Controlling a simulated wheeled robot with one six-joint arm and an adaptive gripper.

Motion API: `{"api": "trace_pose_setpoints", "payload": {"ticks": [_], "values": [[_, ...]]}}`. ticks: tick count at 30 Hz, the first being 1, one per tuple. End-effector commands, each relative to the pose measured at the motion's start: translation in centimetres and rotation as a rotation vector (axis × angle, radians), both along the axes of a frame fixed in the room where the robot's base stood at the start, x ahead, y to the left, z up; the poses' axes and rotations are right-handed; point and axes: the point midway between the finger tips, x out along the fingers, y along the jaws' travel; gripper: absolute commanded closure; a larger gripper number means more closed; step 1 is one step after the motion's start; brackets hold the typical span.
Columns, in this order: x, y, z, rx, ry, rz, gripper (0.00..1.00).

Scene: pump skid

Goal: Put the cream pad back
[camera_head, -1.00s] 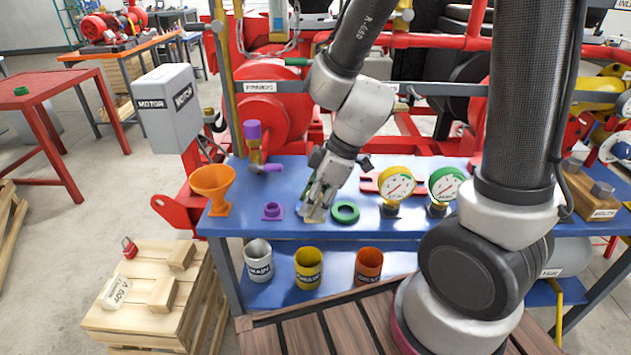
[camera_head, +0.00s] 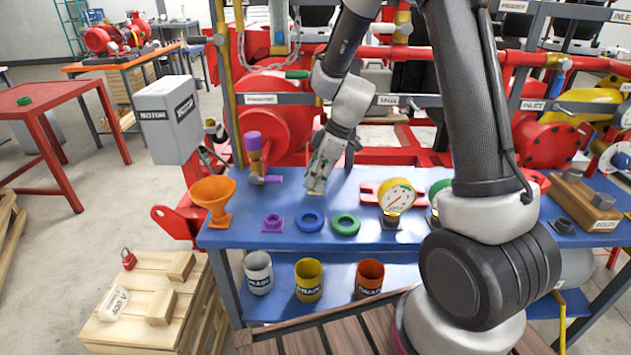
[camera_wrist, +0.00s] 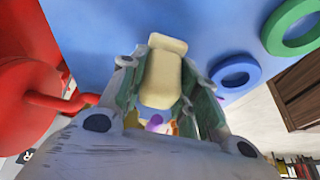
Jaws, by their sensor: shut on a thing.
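The cream pad (camera_wrist: 163,72) is a pale block between the fingers of my gripper (camera_wrist: 166,85) in the wrist view. My gripper is shut on it, and the pad's far end sticks out past the fingertips over the blue table (camera_wrist: 115,20). In the head view my gripper (camera_head: 317,189) points down over the back middle of the blue table, behind a blue ring (camera_head: 310,221). Only a small pale bit of the pad shows there under the fingers. I cannot tell whether the pad touches the table.
A green ring (camera_head: 345,224) and a purple ring on a square base (camera_head: 272,223) lie near the table's front edge. An orange funnel (camera_head: 213,199) stands at the left. A yellow gauge (camera_head: 397,197) stands to the right. Red pump parts (camera_head: 268,110) rise behind the table.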

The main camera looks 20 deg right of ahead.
Motion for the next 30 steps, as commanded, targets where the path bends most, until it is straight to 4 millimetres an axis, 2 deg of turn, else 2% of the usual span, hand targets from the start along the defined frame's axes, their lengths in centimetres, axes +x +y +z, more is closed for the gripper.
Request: {"api": "trace_pose_setpoints", "payload": {"ticks": [3, 13, 14, 16, 17, 26, 30], "values": [[0.0, 0.0, -1.5, 0.000, 0.000, -0.001, 0.95], [0.0, 0.0, -1.8, -0.001, -0.002, -0.001, 0.95], [0.0, 0.0, -1.8, 0.000, -0.002, -0.001, 0.63], [0.0, 0.0, -1.7, 0.000, -0.002, -0.001, 0.50], [0.0, 0.0, -1.7, 0.000, -0.002, -0.001, 0.47], [0.0, 0.0, -1.7, 0.000, -0.002, -0.001, 0.47], [0.0, -0.3, -0.6, 0.001, -0.006, -0.001, 0.47]]}}
